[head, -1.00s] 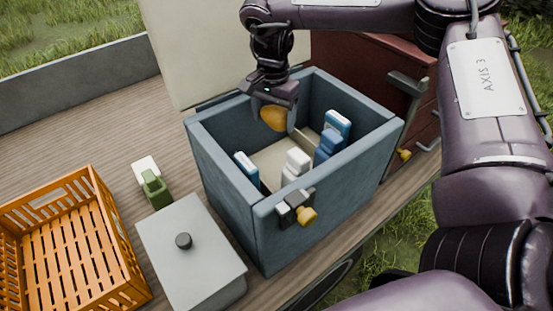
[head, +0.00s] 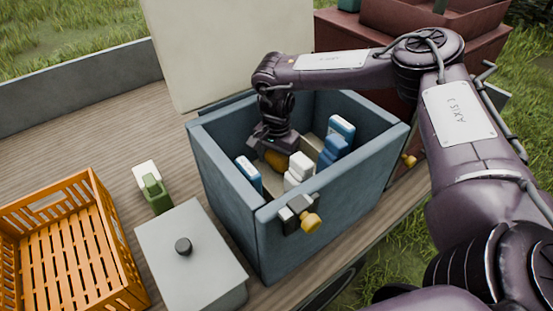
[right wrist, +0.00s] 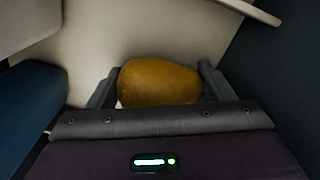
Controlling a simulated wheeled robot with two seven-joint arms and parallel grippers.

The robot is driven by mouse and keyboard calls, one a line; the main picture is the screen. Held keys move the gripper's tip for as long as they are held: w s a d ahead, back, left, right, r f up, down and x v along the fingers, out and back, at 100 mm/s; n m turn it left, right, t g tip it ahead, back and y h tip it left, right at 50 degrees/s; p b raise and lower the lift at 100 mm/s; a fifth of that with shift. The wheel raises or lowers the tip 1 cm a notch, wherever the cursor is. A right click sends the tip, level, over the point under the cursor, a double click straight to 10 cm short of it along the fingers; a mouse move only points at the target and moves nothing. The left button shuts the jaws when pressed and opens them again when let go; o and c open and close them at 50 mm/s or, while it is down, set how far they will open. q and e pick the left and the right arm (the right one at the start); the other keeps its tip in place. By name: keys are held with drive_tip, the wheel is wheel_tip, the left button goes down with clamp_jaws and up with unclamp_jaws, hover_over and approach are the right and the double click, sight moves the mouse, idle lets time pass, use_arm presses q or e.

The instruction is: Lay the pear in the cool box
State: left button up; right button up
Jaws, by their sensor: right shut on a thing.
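The pear (head: 276,159) is yellow-brown and sits between the fingers of my right gripper (head: 272,156), which is shut on it. The gripper is down inside the blue cool box (head: 232,188), whose lid (head: 235,50) stands open behind it. In the right wrist view the pear (right wrist: 160,82) lies across between the two fingers, with the pale box floor beyond. I cannot tell whether the pear touches the floor. My left gripper is not in view.
Inside the box stand blue-and-white items (head: 335,140), a white item (head: 298,170) and another blue-and-white one (head: 249,173). An orange crate (head: 121,255), a grey lidded container (head: 190,260) and a green item (head: 156,192) are to the left.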

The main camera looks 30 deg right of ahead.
drive_tip(key=o, duration=1.1)
drive_tip(key=shift+f, duration=0.1)
